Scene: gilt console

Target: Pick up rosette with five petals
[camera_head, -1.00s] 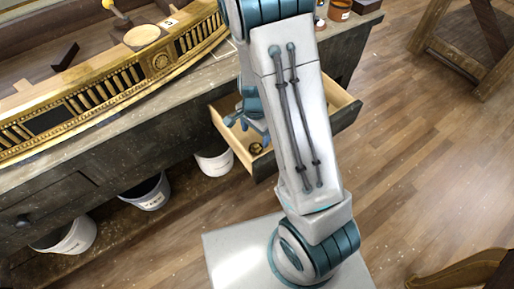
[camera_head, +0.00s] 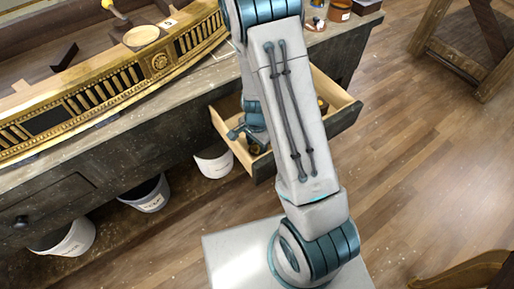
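An open wooden drawer (camera_head: 345,112) sticks out from the bench, with my arm across it. In it, a small dark and gold round piece (camera_head: 254,148) lies near the front left, partly hidden by my arm. Another small gold-brown piece (camera_head: 322,104) shows at the right inside. Both are too small to count petals. My gripper (camera_head: 236,133) is over the left part of the drawer, just above and left of the front piece. The arm hides part of the gripper, and its opening is unclear. A gilt rosette (camera_head: 159,62) also sits on the console's frieze.
The gilt console frieze (camera_head: 100,90) lies along the bench top (camera_head: 130,113). White buckets (camera_head: 213,163) stand under the bench. Jars (camera_head: 339,10) stand at the bench's far right. The drawer walls surround my gripper closely. The floor to the right is open.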

